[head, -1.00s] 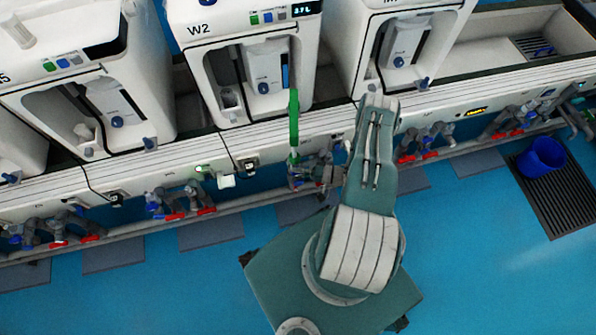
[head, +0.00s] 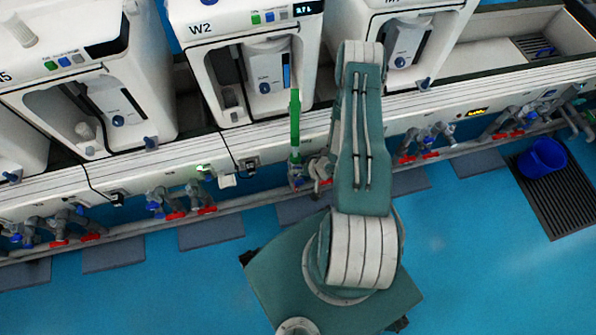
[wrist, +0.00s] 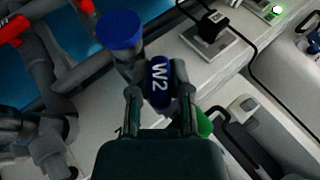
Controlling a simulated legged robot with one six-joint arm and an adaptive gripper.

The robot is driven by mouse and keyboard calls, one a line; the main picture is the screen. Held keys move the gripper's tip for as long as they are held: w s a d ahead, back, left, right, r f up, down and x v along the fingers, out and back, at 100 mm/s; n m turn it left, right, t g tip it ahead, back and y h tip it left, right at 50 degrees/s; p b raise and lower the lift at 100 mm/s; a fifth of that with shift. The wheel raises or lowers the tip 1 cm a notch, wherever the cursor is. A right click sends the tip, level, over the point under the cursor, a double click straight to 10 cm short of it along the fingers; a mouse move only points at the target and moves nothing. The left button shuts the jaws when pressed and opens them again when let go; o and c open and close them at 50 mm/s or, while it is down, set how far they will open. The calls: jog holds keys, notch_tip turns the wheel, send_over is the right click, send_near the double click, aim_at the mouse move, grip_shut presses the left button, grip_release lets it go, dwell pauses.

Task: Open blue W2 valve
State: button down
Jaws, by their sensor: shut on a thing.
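The blue W2 valve handle (wrist: 159,82), with white "W2" lettering, lies between the two fingers of my gripper (wrist: 160,94) in the wrist view. The fingers are shut on its sides. A round blue cap (wrist: 120,31) sits on a grey fitting just left of the handle. In the head view, the machine marked W2 (head: 203,28) stands above a cluster of pipes, where a small blue part (head: 296,181) shows left of my arm. My forearm largely hides my gripper there.
A green upright part (head: 295,118) stands close left of my arm. Red-handled valves (head: 206,210) and grey pipes line the wall below the machines. The blue floor in front is mostly clear.

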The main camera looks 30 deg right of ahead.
jog(key=h, duration=0.2)
jog(key=n+g+h, duration=0.1)
jog(key=h, duration=0.1)
jog(key=shift+s+a+g, duration=0.15)
jog(key=shift+g, duration=0.15)
jog(key=shift+f+n+g+h, duration=0.1)
jog(key=shift+n+g+h, duration=0.2)
jog(key=shift+h, duration=1.2)
jog(key=c, duration=0.6)
grip_release()
jog(key=shift+o, duration=0.2)
jog(key=v, duration=1.2)
jog(key=shift+w, duration=0.25)
